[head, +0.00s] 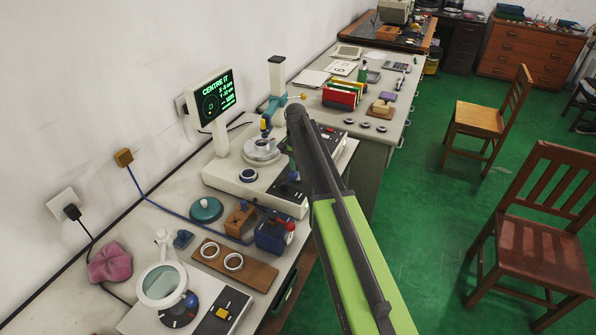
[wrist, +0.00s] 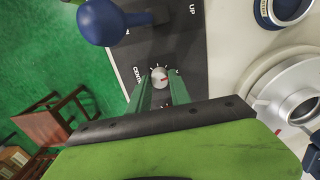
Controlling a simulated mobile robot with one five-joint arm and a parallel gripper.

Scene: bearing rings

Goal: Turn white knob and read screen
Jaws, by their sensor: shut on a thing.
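The white knob (wrist: 159,77) sits on a black control panel (wrist: 190,45) in the wrist view, with tick marks around it. My gripper (wrist: 160,86) has its two green fingers shut on the knob, one on each side. In the head view the knob is hidden behind my dark arm link, and my gripper is mostly hidden too. The screen (head: 217,99) stands on a white post behind the instrument (head: 235,178). It is lit, with green text "CENTRE IT", a circle and several lines of figures too small to read surely.
A blue ball-topped handle (wrist: 100,22) rises beside the panel. A metal turntable (wrist: 300,95) and a dark-rimmed ring (wrist: 285,10) are on the right. In the head view a wooden board (head: 235,265) with two rings and a blue block (head: 272,235) stand in front. Green floor lies right of the bench.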

